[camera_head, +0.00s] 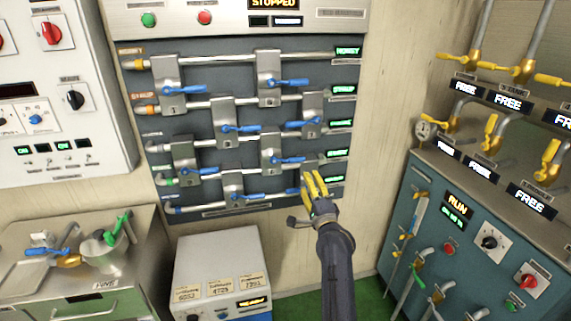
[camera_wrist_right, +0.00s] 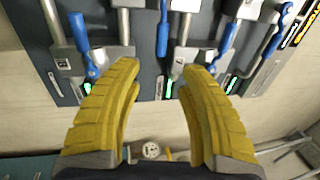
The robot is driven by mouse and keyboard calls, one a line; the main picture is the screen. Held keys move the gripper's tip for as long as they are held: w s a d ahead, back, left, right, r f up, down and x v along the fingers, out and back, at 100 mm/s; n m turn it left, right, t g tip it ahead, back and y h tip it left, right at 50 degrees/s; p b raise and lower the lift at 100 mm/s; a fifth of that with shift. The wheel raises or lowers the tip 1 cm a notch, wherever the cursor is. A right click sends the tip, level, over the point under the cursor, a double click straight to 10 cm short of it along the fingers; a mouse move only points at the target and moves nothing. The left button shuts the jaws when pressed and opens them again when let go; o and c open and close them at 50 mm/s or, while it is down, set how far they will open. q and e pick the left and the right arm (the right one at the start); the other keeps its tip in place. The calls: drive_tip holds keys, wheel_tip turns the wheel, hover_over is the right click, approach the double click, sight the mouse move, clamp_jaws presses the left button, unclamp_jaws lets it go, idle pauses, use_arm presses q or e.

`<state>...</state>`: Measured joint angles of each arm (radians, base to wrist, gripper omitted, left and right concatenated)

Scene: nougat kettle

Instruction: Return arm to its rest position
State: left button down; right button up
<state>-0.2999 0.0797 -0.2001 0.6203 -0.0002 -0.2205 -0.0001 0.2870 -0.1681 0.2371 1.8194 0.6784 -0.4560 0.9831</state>
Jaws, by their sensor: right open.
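My right gripper (camera_head: 314,186), with yellow fingers, is at the lower right of the valve panel (camera_head: 230,62) in the head view. In the right wrist view my right gripper (camera_wrist_right: 160,80) has its two yellow fingers spread apart with nothing between them. In the head view its fingers overlap the right end of the lowest row, beside a blue valve handle (camera_head: 292,191); whether they touch it I cannot tell. In the wrist view, blue handles (camera_wrist_right: 162,30) lie beyond the fingertips. My left gripper is not in view.
A white box (camera_head: 220,262) stands below the panel, left of my right arm. A teal cabinet (camera_head: 440,225) with pipes and yellow valves stands to the right. A steel cart (camera_head: 45,275) with a metal pot (camera_head: 103,250) is at the lower left. Bare wall (camera_head: 385,90) lies right of the panel.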

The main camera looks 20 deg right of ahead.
drive_tip(key=a+f+n+g, duration=0.2)
drive_tip(key=f+n, duration=0.3)
drive_tip(key=f, duration=0.8)
drive_tip(key=a+f+n+g, duration=0.3)
drive_tip(key=f+n, duration=0.2)
drive_tip(key=f, duration=0.8)
drive_tip(key=s+a+f+n+g, duration=0.15)
drive_tip(key=s+f, duration=0.25)
drive_tip(key=f, duration=0.4)
drive_tip(key=s+f+n+g+y, duration=0.1)
drive_tip(key=s+f+n, duration=0.1)
drive_tip(key=s+f, duration=0.35)
drive_tip(key=s+a+f+n+g, duration=0.1)
drive_tip(key=s+f+n+g, duration=0.1)
drive_tip(key=f, duration=0.7)
drive_tip(key=s+d+f+n+g, duration=0.1)
drive_tip(key=s+f+n+g, duration=0.1)
drive_tip(key=s+f, duration=0.95)
drive_tip(key=s+d+f+n+g, duration=0.1)
drive_tip(key=s+f+n+g, duration=0.2)
drive_tip(key=s+f, duration=0.8)
drive_tip(key=s+d+f+n+g, duration=0.1)
drive_tip(key=s+d+f+g, duration=0.1)
drive_tip(key=s, duration=1.5)
drive_tip(key=s+d+f+g, duration=0.2)
drive_tip(key=s+d+f, duration=0.1)
drive_tip(key=s, duration=1.4)
drive_tip(key=shift+n+h, duration=0.3)
drive_tip(key=shift+n, duration=0.05)
